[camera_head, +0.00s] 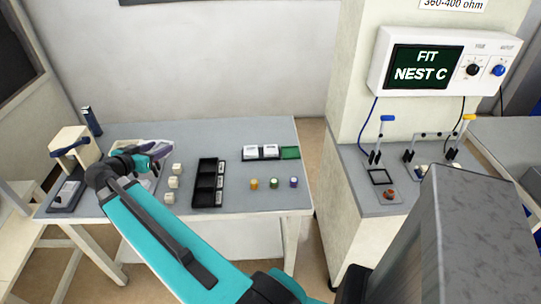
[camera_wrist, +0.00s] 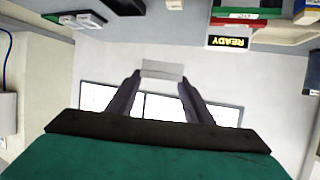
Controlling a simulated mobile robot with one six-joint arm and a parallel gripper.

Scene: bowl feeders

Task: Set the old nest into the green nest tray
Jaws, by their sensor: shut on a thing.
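My gripper (camera_wrist: 160,77) is shut on a small pale grey block (camera_wrist: 162,69), which I take to be the old nest; its fingers are at the block's two ends. In the head view my gripper (camera_head: 163,151) is over the left part of the table, and the held block cannot be made out clearly. The green nest tray (camera_head: 291,153) is at the back right of the table, well to the right of my gripper and apart from it. Its green part looks empty.
A black compartment tray (camera_head: 206,184) and several pale blocks (camera_head: 175,183) stand mid-table. Coloured pegs (camera_head: 274,183) are near the right front. A display (camera_head: 424,67) reads "FIT NEST C" above the right bench.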

